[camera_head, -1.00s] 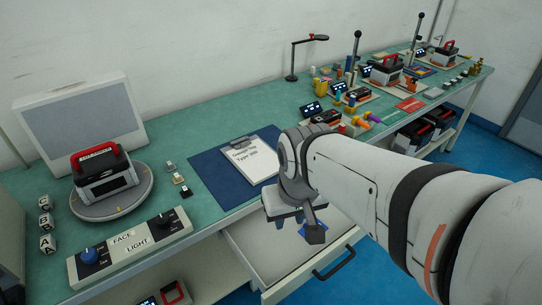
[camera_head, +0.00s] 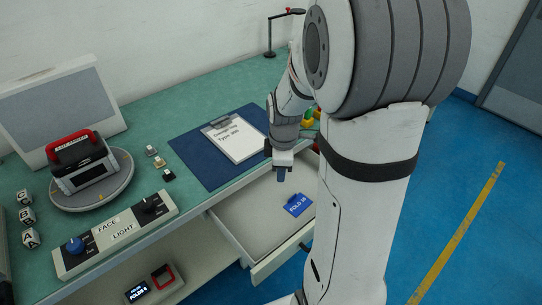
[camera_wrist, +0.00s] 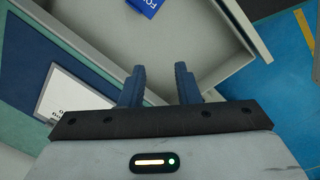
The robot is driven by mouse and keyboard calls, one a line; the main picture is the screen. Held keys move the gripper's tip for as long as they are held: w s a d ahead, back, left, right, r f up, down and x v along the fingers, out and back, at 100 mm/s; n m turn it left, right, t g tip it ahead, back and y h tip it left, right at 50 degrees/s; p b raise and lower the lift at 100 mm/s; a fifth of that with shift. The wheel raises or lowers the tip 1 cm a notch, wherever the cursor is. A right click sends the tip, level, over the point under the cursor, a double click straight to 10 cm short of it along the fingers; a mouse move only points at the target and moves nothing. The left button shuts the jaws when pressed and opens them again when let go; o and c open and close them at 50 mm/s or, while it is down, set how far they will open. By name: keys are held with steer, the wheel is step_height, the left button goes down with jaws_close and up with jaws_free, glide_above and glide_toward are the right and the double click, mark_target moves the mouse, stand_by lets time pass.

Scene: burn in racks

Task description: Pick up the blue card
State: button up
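The blue card (camera_head: 298,204), with pale lettering, lies flat in the open drawer (camera_head: 236,226), toward its right side. In the wrist view the card (camera_wrist: 146,5) is cut off by the top edge, beyond my fingertips. My gripper (camera_head: 281,176) hangs above the drawer's back part, to the left of and behind the card. In the wrist view the two blue fingers of my gripper (camera_wrist: 160,72) stand apart with nothing between them.
The drawer's front wall and handle (camera_head: 290,246) stick out below the bench. A clipboard (camera_head: 236,138) lies on a dark blue mat (camera_head: 193,153) behind the drawer. A control box (camera_head: 115,232) and a device on a round turntable (camera_head: 90,183) stand to the left.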

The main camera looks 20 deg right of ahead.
mark_target(292, 196)
steer(key=w+d+f+n, duration=0.1)
steer(key=d+f+n, duration=0.1)
steer(key=f, duration=0.5)
steer(key=w+d+f+n, duration=0.2)
steer(key=f+n, duration=0.2)
steer(key=f, duration=0.3)
steer(key=w+d+f+n+g, duration=0.1)
steer(key=w+d+f+n, duration=0.1)
steer(key=f, duration=0.5)
steer(key=shift+w+d+n+p, duration=0.1)
steer(key=shift+d+n+p, duration=0.3)
steer(key=shift+n, duration=0.3)
jaws_close()
